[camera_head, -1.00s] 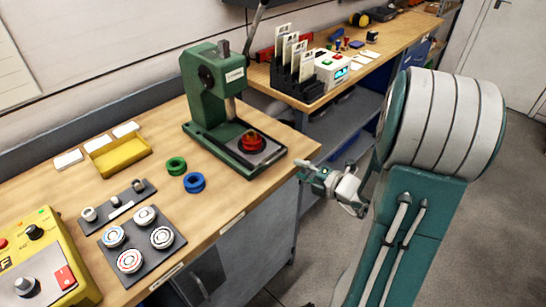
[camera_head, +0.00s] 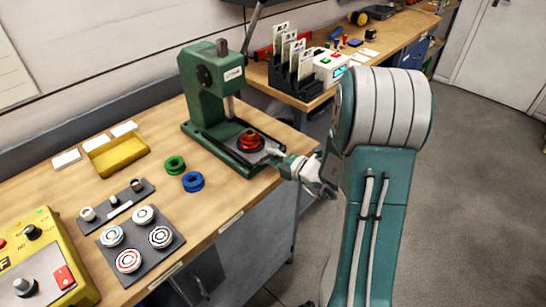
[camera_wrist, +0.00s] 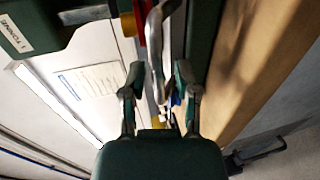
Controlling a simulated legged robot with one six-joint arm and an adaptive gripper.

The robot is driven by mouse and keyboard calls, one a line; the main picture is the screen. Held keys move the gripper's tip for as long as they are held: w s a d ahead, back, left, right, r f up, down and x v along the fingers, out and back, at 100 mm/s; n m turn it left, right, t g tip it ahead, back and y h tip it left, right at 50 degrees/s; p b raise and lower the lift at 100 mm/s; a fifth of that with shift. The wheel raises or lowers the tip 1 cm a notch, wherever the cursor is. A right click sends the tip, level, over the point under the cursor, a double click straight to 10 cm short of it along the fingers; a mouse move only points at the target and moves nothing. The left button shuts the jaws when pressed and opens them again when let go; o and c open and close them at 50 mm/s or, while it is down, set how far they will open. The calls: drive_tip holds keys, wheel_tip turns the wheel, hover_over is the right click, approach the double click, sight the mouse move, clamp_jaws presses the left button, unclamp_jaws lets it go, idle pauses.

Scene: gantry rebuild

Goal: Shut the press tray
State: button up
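The green press (camera_head: 212,90) stands upright on the bench. Its grey tray (camera_head: 260,158) lies on the base in front of the column and carries a round red piece (camera_head: 250,139). My gripper (camera_head: 279,154) is at the tray's front right edge. In the wrist view my gripper (camera_wrist: 160,72) has its two fingers apart, with a bright metal part (camera_wrist: 156,45) of the tray or its handle between and beyond them. A gap shows beside that part; contact cannot be told. The red piece also shows in the wrist view (camera_wrist: 139,22), partly hidden.
Green (camera_head: 174,165) and blue (camera_head: 193,181) rings lie left of the press. A yellow tray (camera_head: 118,157), a dark plate with round dials (camera_head: 140,240) and a yellow control box (camera_head: 40,262) stand farther left. A black rack (camera_head: 293,82) stands behind on another bench.

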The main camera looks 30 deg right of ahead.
sight(254, 145)
clamp_jaws()
drive_tip(key=x, duration=0.3)
drive_tip(key=r+x, duration=0.1)
drive_tip(key=x, duration=0.4)
drive_tip(key=shift+w+a+r, duration=0.2)
drive_tip(key=shift+w+r, duration=0.1)
drive_tip(key=shift+w, duration=0.2)
drive_tip(key=shift+o, duration=2.2)
unclamp_jaws()
drive_tip(key=shift+w, duration=0.1)
